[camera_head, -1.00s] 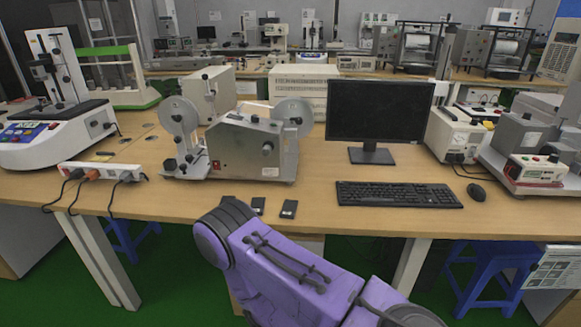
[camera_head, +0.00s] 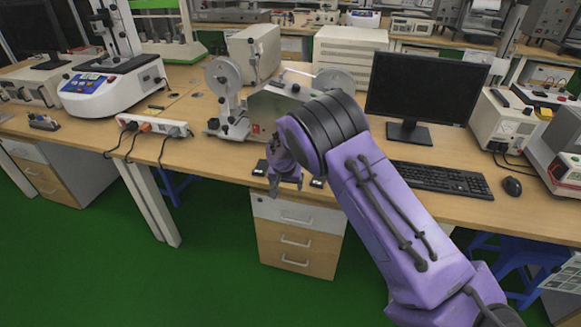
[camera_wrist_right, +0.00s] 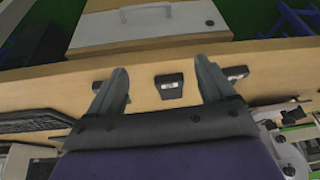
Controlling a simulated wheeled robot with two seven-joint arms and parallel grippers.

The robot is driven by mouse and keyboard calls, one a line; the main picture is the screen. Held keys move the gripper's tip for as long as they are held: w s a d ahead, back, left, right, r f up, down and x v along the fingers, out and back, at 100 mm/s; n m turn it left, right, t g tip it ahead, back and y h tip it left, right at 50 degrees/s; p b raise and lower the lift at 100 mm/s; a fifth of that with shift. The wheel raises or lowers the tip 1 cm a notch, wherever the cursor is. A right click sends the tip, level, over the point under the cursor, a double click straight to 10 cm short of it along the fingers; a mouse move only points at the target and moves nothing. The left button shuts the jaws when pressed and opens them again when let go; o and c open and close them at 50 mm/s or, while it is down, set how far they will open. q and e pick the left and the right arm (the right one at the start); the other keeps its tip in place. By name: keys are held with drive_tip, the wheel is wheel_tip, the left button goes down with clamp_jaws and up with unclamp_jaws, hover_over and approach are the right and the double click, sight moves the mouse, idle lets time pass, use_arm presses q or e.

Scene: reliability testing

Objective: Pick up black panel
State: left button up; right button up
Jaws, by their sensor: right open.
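A small black panel (camera_wrist_right: 168,86) lies on the wooden table, between the spread fingers of my right gripper (camera_wrist_right: 160,70) in the right wrist view. The gripper is open and empty; its height above the panel is hard to judge. A second dark panel (camera_wrist_right: 238,72) shows past the right finger, and a dark piece (camera_wrist_right: 97,84) shows beside the left finger. In the head view my right gripper (camera_head: 285,183) hangs at the table's front edge, with one black panel (camera_head: 260,167) left of it and another (camera_head: 318,183) right of it. The middle panel is hidden there.
A metal reel machine (camera_head: 262,108) stands behind the panels. A monitor (camera_head: 425,88), a keyboard (camera_head: 440,178) and a mouse (camera_head: 511,186) are to the right. A power strip (camera_head: 152,126) lies left. A drawer cabinet (camera_head: 295,235) is under the table.

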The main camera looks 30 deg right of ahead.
wheel_tip(320, 180, up, 7)
drive_tip(key=w, duration=0.2)
drive_tip(key=p+x, duration=0.1)
drive_tip(key=x, duration=0.4)
drive_tip(key=d+p+x, duration=0.1)
drive_tip(key=x, duration=0.4)
drive_tip(key=shift+w+d+f, duration=0.15)
drive_tip(key=shift+w+d, duration=0.05)
drive_tip(key=shift+d, duration=0.1)
drive_tip(key=c, duration=1.1)
